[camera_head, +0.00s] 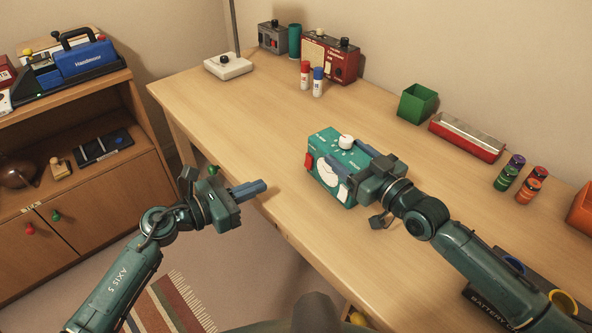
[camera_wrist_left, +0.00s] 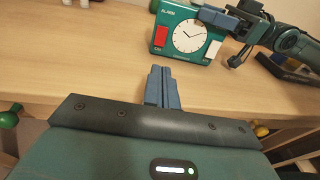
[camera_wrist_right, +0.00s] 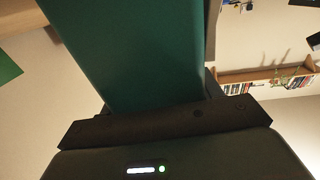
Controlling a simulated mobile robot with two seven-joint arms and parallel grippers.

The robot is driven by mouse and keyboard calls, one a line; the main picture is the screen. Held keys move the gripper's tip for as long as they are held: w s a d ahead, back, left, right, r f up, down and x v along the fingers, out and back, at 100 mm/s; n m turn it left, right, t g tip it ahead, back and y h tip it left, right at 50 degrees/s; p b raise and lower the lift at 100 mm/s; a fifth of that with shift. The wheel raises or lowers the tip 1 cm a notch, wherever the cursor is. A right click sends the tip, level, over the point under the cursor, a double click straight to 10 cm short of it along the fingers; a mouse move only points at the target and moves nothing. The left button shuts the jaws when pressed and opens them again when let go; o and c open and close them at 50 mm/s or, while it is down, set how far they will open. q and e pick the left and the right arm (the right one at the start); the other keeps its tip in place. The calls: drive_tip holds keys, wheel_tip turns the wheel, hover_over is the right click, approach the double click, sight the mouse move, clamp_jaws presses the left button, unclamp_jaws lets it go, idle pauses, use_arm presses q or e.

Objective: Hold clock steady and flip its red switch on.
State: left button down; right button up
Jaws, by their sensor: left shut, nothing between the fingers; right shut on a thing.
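The teal clock (camera_head: 324,143) stands on the desk, with a white knob on top and a white dial. The left wrist view shows its front (camera_wrist_left: 172,15), marked ALARM. The red switch (camera_head: 309,161) is at the left end of that front, also in the left wrist view (camera_wrist_left: 160,37); its setting is unclear. My right gripper (camera_head: 362,168) is shut on the clock's right part. In the right wrist view the clock's teal side (camera_wrist_right: 130,50) fills the middle. My left gripper (camera_head: 264,187) is shut and empty, left of the clock and apart from the switch.
The desk (camera_head: 235,115) is clear around the clock's left side. A green bin (camera_head: 417,104), red tray (camera_head: 466,138) and several small cans (camera_head: 510,172) lie to the right.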

sight(307, 167)
use_arm(q)
drive_tip(key=x, duration=1)
drive_tip(key=shift+w+d, duration=0.2)
drive_tip(key=shift+w, duration=0.05)
drive_tip(key=shift+w+d+f, duration=0.1)
drive_tip(key=shift+w+d, duration=0.05)
drive_tip(key=shift+d, duration=0.05)
drive_tip(key=shift+d, duration=0.1)
drive_tip(key=shift+w+d+f, duration=0.1)
drive_tip(key=shift+w, duration=0.05)
